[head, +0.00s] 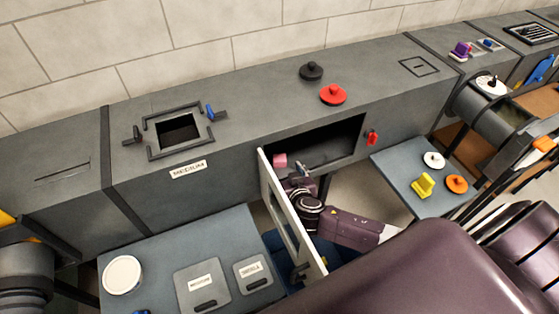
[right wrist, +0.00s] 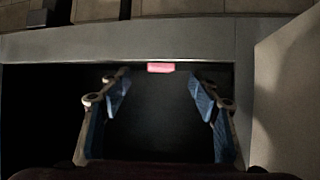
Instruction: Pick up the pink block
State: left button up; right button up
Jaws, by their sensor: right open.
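The small pink block (head: 280,160) lies at the left front of an open compartment in the grey duct, close to the hinged door. In the right wrist view the pink block (right wrist: 160,67) shows as a thin bar just beyond my fingertips, roughly centred between them. My right gripper (right wrist: 160,92) is open, its blue-padded fingers spread with nothing between them. In the head view my right gripper (head: 302,170) is at the compartment opening, just right of the block, partly hidden by my wrist. My left gripper is not in view.
The open door (head: 292,215) stands close to the left of my right arm. A red knob (head: 372,138) is right of the opening. A side table (head: 400,165) holds yellow, white and orange pieces. A red lid (head: 333,94) and a black lid (head: 311,71) sit on top.

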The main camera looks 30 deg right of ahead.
aim_at(281, 161)
jog(key=shift+x, duration=3.65)
jog(key=shift+w+r, duration=0.1)
jog(key=shift+r, duration=0.15)
jog(key=c, duration=0.9)
